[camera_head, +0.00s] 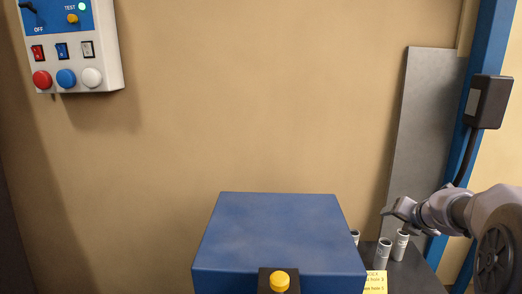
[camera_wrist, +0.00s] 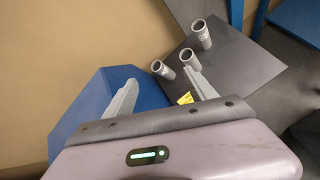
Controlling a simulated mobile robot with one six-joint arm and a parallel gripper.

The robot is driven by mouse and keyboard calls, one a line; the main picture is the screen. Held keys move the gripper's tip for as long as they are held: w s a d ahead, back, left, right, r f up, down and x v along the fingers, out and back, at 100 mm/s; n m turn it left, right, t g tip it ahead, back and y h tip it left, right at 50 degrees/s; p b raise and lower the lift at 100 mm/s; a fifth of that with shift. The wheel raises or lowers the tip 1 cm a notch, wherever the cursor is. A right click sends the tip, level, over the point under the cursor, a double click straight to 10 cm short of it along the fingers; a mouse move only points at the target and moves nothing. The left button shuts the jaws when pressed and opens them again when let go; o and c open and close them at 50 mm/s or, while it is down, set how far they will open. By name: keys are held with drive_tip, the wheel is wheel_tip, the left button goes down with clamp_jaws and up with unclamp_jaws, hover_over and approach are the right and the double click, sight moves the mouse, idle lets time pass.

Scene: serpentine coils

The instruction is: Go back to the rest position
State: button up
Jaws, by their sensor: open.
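My gripper (camera_head: 402,211) is at the right in the head view, above the dark tabletop (camera_head: 405,280) and close over the grey tubes. In the wrist view my gripper (camera_wrist: 162,76) has its two fingers spread apart, with nothing held between them. Several grey tubes stand on the dark surface: one (camera_head: 383,254) in front, one (camera_head: 401,245) below my gripper, and one (camera_head: 355,237) partly hidden by the blue box. In the wrist view a tube (camera_wrist: 163,70) lies beyond the gap between the fingers. Whether a finger touches a tube, I cannot tell.
A blue box (camera_head: 275,235) with a yellow knob (camera_head: 279,281) stands left of the tubes. A yellow label (camera_head: 375,282) is beside it. A control panel (camera_head: 70,50) hangs on the wall at upper left. A blue post (camera_head: 478,110) with a dark box (camera_head: 488,102) rises behind my arm.

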drive_tip(key=s+a+r+m+t+h, duration=0.1)
drive_tip(key=s+a+r+m+h, duration=0.15)
drive_tip(key=r+m, duration=0.45)
drive_tip(key=s+a+r+m+t+h, duration=0.1)
drive_tip(key=s+a+r+m, duration=0.25)
drive_tip(key=r+m, duration=0.25)
drive_tip(key=s+a+f+m+g+y, duration=0.2)
drive_tip(key=s+a+f+m, duration=0.2)
drive_tip(key=s, duration=0.6)
drive_tip(key=s+a+f+m+g+y, duration=0.2)
drive_tip(key=s+a+f+m, duration=0.2)
drive_tip(key=s+a+m, duration=0.5)
drive_tip(key=s+a+f+m+g+y, duration=0.2)
drive_tip(key=s+a+f+m, duration=0.2)
drive_tip(key=s+a+m, duration=0.3)
drive_tip(key=s+a, duration=0.3)
drive_tip(key=s, duration=0.2)
drive_tip(key=shift+s+f+y, duration=0.2)
drive_tip(key=shift+s+y, duration=0.15)
